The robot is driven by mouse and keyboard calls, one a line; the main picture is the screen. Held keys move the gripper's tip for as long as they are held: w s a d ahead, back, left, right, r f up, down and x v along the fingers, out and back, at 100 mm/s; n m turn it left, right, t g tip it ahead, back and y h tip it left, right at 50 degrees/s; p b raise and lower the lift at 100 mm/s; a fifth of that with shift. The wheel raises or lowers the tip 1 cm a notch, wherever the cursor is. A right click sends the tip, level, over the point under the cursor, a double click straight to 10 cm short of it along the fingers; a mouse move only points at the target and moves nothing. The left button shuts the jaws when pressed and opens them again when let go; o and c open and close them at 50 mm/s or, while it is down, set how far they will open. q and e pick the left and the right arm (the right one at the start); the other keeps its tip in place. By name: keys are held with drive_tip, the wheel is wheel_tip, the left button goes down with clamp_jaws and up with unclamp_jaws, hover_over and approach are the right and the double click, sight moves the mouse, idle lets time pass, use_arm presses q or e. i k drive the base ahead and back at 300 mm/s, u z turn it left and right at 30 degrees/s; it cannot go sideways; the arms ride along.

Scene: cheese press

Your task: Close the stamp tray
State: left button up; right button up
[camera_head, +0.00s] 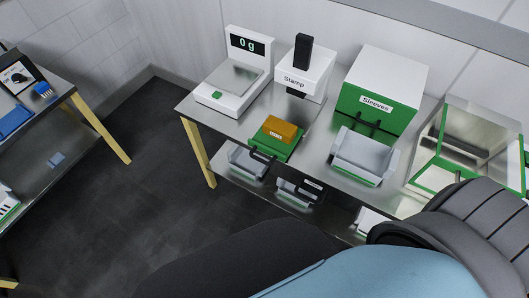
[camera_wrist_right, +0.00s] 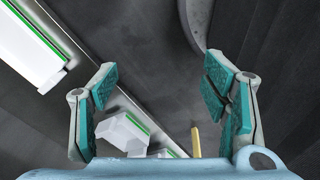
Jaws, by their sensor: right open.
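The stamp machine (camera_head: 298,78) is a white box labelled "Stamp" with a black block on top, at the back of the metal table. In front of it, the green stamp tray (camera_head: 287,151) is out on the table side nearest me. An orange-brown block (camera_head: 281,127) with a small white label lies on the tray. A dark handle shows at the tray's front. My right gripper (camera_wrist_right: 158,75) is open and empty in the right wrist view, above dark floor. It does not show in the head view, and no tray shows between its fingers. My left gripper is not in view.
A scale (camera_head: 236,72) reading "0 g" stands left of the stamp machine. A green and white "Sleeves" box (camera_head: 385,88) and a grey-white holder (camera_head: 364,152) stand to its right. A clear-sided, green-edged case (camera_head: 459,145) is at far right. Bins hang below the table's front.

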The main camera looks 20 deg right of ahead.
sight(279, 150)
drive_tip(key=k, duration=1)
drive_tip(key=u, duration=0.85)
drive_tip(key=i, duration=0.45)
drive_tip(key=z, duration=0.25)
